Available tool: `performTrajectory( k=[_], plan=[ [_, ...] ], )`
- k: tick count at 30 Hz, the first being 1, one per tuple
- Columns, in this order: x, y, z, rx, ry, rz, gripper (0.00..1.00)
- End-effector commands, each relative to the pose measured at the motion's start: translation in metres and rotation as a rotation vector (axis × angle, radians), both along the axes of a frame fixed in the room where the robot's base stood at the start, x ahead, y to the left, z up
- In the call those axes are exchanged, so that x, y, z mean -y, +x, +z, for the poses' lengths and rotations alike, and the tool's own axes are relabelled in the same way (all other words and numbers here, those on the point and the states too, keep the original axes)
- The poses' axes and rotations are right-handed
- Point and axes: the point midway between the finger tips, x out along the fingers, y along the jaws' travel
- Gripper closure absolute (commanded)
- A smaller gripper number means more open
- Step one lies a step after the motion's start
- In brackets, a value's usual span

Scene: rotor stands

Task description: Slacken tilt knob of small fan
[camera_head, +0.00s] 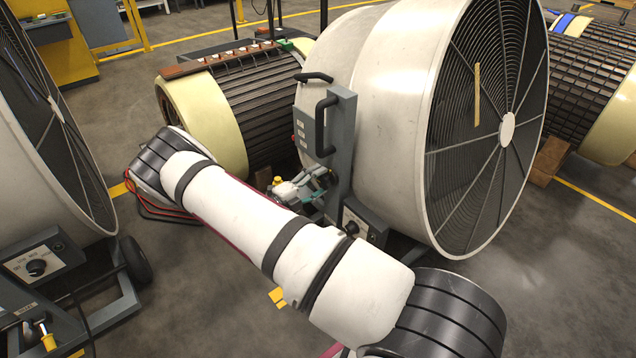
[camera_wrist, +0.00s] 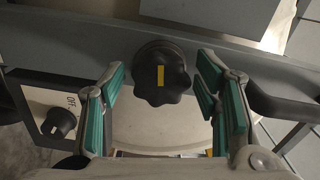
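A black lobed knob (camera_wrist: 162,73) with a yellow mark sits on a grey bracket (camera_wrist: 70,40) in the wrist view. My gripper (camera_wrist: 161,92) is open, with one teal-padded finger on each side of the knob and a visible gap to both. In the head view my gripper (camera_head: 312,190) is beside the grey upright (camera_head: 339,140) of the round white fan (camera_head: 400,110) at the centre. I cannot make out the lobed knob in the head view. Another fan (camera_head: 45,150) stands at the left edge; the pictures do not settle which fan is the small one.
A control dial (camera_wrist: 58,122) marked OFF is left of my gripper in the wrist view. A black handle (camera_wrist: 275,103) is at the right. Ribbed rotors (camera_head: 245,100) stand behind the centre fan. Bare floor (camera_head: 560,270) lies at the right.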

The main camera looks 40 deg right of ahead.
Motion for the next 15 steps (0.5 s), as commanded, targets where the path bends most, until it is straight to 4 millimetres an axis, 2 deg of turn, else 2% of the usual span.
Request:
performTrajectory(
  k=[10,15],
  plan=[
    [-0.002,-0.001,0.0,0.0,-0.001,-0.002,0.38],
    [-0.021,-0.001,0.0,0.0,-0.001,0.001,0.38]
  ],
)
